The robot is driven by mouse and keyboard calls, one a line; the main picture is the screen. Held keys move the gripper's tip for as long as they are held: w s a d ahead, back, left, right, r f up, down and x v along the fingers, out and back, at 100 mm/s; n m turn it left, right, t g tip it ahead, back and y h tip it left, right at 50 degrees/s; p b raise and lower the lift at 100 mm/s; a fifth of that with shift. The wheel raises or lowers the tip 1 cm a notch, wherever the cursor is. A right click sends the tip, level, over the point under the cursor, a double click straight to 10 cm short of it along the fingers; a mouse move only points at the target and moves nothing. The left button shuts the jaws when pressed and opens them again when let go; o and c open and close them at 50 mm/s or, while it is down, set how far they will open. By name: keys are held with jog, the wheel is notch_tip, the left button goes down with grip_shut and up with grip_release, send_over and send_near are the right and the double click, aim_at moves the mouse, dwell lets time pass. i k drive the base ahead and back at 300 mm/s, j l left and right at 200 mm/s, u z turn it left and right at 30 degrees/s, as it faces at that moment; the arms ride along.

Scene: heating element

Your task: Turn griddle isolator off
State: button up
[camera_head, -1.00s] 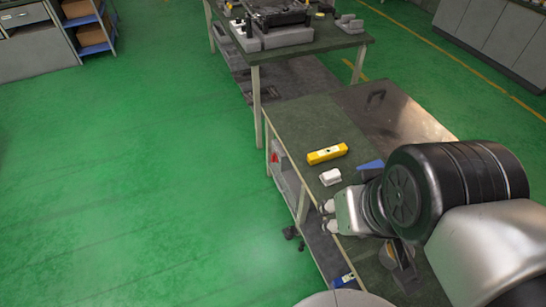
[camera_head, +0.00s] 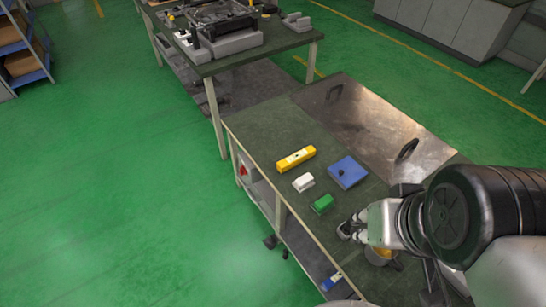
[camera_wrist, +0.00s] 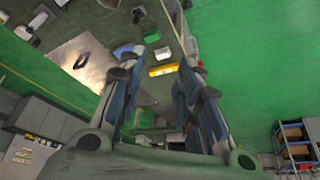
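A red switch (camera_head: 243,170), which looks like the isolator, sits on a grey box on the left side of the near workbench (camera_head: 262,138). It is small in the head view, and its handle position cannot be made out.
On the bench lie a yellow bar (camera_head: 296,158), a white block (camera_head: 303,182), a green block (camera_head: 322,204) and a blue box (camera_head: 347,173). A metal plate (camera_head: 385,125) covers the back right. A second table (camera_head: 225,66) stands behind. Green floor at left is clear.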

aim_at(243, 172)
jog(key=i+j+z, duration=0.2)
jog(key=j+z, duration=0.2)
jog(key=j, duration=0.55)
jog(key=i+j+z, duration=0.1)
jog(key=j+z, duration=0.3)
jog(key=j, duration=0.5)
jog(key=k+j+z, duration=0.1)
jog(key=j+z, duration=0.25)
jog(key=j, duration=0.6)
jog(key=k+j, duration=0.1)
jog(key=j, duration=1.85)
